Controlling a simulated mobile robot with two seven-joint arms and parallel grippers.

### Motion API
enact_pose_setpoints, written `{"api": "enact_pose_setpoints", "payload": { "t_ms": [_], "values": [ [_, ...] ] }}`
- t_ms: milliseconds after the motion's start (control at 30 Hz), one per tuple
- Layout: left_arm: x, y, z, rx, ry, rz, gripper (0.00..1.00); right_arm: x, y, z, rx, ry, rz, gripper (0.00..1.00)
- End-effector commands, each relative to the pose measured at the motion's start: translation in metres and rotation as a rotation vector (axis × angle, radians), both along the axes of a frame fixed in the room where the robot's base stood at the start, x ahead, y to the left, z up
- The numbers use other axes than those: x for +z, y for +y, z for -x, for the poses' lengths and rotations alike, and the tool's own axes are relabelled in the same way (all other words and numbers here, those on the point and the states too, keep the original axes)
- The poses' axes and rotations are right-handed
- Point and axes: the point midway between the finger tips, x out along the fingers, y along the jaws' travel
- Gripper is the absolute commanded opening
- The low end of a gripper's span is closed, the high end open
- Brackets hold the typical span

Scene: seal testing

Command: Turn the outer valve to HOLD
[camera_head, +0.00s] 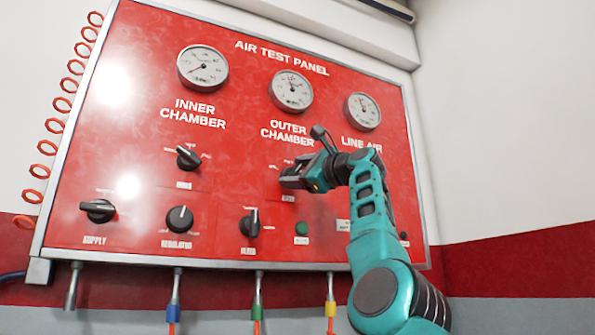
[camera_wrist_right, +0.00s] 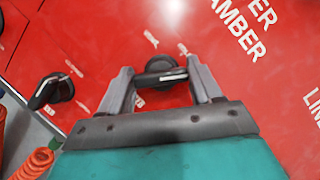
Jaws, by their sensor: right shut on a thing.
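The outer valve is a black knob below the OUTER CHAMBER label on the red panel (camera_head: 130,150). In the head view my right gripper (camera_head: 290,178) covers most of it. In the right wrist view the knob (camera_wrist_right: 161,76) sits between the two grey fingers of my right gripper (camera_wrist_right: 163,83), its bar lying across from finger to finger. The gripper is shut on this knob. The small position words around the knob are largely hidden or too small to read. My left gripper is not in view.
The inner chamber valve (camera_head: 188,158) is to the left. Three gauges are above. Hose fittings hang below the panel edge.

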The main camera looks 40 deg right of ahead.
Motion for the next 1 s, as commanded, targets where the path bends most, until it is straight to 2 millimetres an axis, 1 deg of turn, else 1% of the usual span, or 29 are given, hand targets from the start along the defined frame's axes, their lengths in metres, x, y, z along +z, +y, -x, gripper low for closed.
{"api": "enact_pose_setpoints", "payload": {
  "t_ms": [400,1000],
  "values": [
    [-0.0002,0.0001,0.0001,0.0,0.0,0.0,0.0,0.0012,-0.0001,0.0012,0.001,0.039,0.131,0.33],
    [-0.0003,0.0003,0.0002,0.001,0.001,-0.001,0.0,-0.0001,-0.0002,0.0002,0.0,0.052,0.165,0.33]
  ]
}}
